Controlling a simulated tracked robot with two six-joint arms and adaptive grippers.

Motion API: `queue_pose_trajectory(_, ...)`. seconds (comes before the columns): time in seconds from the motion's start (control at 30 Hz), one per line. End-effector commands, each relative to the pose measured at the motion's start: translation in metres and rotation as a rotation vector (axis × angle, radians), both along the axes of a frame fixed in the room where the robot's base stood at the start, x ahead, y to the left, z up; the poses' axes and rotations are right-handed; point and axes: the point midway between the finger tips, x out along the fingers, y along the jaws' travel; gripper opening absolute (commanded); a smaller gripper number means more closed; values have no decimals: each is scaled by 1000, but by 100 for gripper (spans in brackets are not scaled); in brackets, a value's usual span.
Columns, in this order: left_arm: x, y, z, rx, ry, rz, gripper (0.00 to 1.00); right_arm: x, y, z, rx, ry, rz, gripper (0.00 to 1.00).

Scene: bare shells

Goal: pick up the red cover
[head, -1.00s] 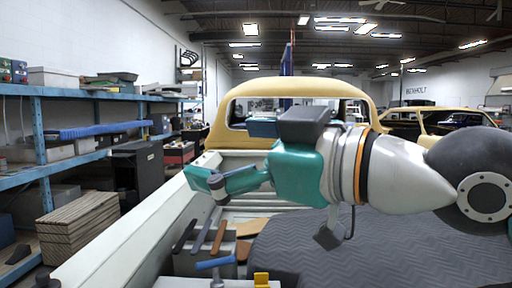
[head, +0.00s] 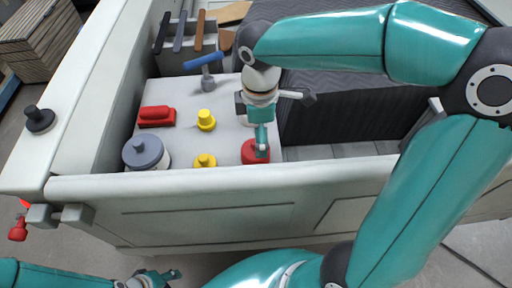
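A round red cover (head: 250,153) sits near the front edge of the white work surface, partly hidden by my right gripper. My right gripper (head: 262,150) points down over it from above. Its teal finger overlaps the cover in the picture; whether it touches or grips it, I cannot tell. My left gripper (head: 168,276) is low at the bottom left, in front of the truck bed and away from the cover. Its finger opening is not clear.
A black knobbed piece (head: 40,119) stands on the left rail. A small red object (head: 18,229) shows at far left.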

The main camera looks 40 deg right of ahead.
Motion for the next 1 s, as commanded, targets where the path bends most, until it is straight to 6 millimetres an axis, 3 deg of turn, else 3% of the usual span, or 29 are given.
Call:
queue_pose_trajectory(0.1,0,0,0,0,0,0,40,0,-1,-19,-1,3,-1,100)
queue_pose_trajectory(0.37,0,0,2,0,-1,0,40,1,0,-35,1,1,-2,100)
queue_pose_trajectory(0.7,0,0,9,0,-1,0,40,8,4,-78,1,1,-2,100)
queue_pose_trajectory(1.0,0,0,9,0,-1,0,40,8,4,-82,1,-2,-3,100)
